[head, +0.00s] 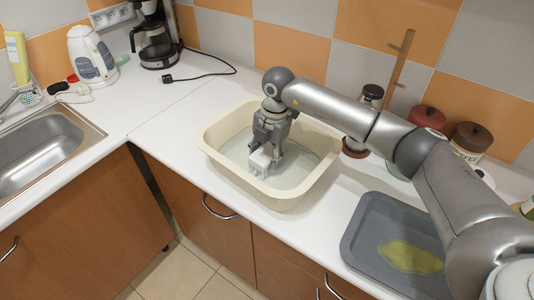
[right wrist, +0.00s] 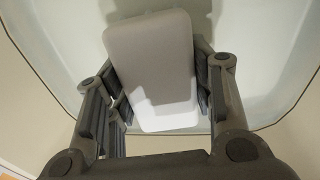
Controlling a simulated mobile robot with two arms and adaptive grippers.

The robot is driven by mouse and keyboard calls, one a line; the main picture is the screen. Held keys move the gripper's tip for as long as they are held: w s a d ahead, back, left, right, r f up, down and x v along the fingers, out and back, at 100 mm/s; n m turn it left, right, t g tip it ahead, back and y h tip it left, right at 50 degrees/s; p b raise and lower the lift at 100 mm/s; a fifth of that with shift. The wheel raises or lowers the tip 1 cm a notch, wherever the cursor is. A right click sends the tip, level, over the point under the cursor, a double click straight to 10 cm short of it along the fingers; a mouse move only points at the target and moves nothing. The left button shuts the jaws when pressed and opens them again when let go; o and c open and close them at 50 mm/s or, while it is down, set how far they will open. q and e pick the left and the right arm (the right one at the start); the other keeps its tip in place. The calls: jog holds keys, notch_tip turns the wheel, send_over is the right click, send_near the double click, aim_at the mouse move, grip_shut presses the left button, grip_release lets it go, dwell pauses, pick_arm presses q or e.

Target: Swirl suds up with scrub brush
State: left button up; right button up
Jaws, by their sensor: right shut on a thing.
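A cream basin (head: 215,153) stands on the white counter with pale, cloudy water (head: 297,171) in it. My right gripper (head: 265,150) reaches down into the basin and is shut on a white block-shaped scrub brush (head: 260,160). In the right wrist view the brush (right wrist: 152,70) shows as a smooth, pale rectangular back between the two fingers of the gripper (right wrist: 158,95). Its bristle side is hidden from that view. The brush is at or near the water; I cannot tell how deep it sits. My left gripper is not in view.
A grey tray (head: 362,240) with a yellow-green patch lies right of the basin. Jars (head: 471,140) and a wooden stick (head: 399,65) stand behind. A coffee maker (head: 155,35), kettle (head: 90,55) and steel sink (head: 40,150) are to the left. Counter left of the basin is clear.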

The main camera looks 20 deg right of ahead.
notch_tip(320, 180, up, 12)
jog(key=d+p, duration=0.1)
jog(key=p, duration=0.6)
jog(key=shift+s+d+f, duration=0.15)
jog(key=shift+s, duration=0.1)
dwell(0.7)
notch_tip(320, 180, up, 5)
jog(key=p, duration=0.3)
dwell(0.6)
